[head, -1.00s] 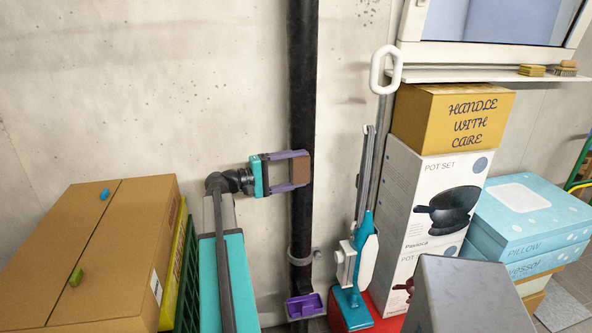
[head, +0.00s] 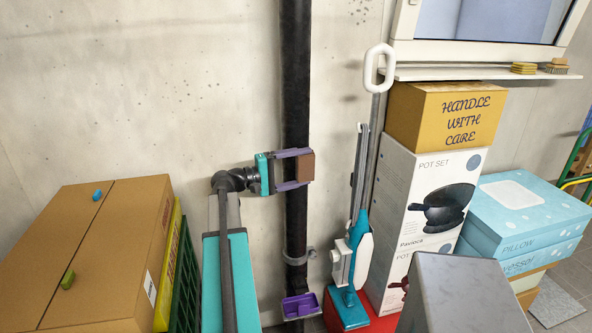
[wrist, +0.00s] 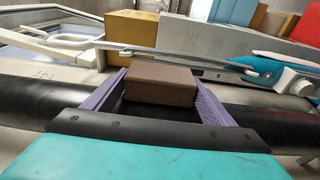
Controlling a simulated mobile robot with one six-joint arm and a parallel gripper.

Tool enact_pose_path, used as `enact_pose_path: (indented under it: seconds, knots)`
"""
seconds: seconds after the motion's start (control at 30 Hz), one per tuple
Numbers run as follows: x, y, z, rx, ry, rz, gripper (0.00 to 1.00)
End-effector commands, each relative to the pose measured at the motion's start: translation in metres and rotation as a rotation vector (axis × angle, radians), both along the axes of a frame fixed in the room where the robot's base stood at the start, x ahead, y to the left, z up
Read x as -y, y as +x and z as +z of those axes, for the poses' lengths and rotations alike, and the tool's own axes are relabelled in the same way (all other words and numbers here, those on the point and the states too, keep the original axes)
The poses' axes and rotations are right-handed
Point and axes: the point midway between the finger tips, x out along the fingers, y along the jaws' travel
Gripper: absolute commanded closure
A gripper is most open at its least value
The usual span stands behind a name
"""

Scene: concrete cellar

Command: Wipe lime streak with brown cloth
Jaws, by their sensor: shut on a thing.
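The brown cloth (head: 307,167) is a folded block between the purple fingers of my gripper (head: 302,168). My gripper is shut on it and holds it in front of the black vertical pipe (head: 295,90), at the pipe's right side. The cloth also shows in the wrist view (wrist: 160,85), with the black pipe (wrist: 40,100) running behind it. It looks close to the pipe, but I cannot tell whether it touches. I see no lime streak in either view; part of the pipe is hidden behind the gripper and cloth.
A pipe clamp (head: 297,258) and a purple tray (head: 300,306) are lower on the pipe. A teal and grey steam mop (head: 352,250) stands close on the right, beside the stacked pot set boxes (head: 425,195). A large cardboard box (head: 100,250) is at left. The wall around the pipe is bare.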

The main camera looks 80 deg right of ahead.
Motion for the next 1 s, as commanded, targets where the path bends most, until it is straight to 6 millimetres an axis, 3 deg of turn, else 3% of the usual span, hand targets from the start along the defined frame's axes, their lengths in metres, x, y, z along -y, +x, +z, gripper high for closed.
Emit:
enact_pose_path:
  seconds: [0.47, 1.0]
  knots:
    - [0.001, -0.004, -0.001, 0.0, 0.0, 0.0, 0.4]
    - [0.005, -0.003, -0.02, 0.0, 0.0, 0.001, 0.4]
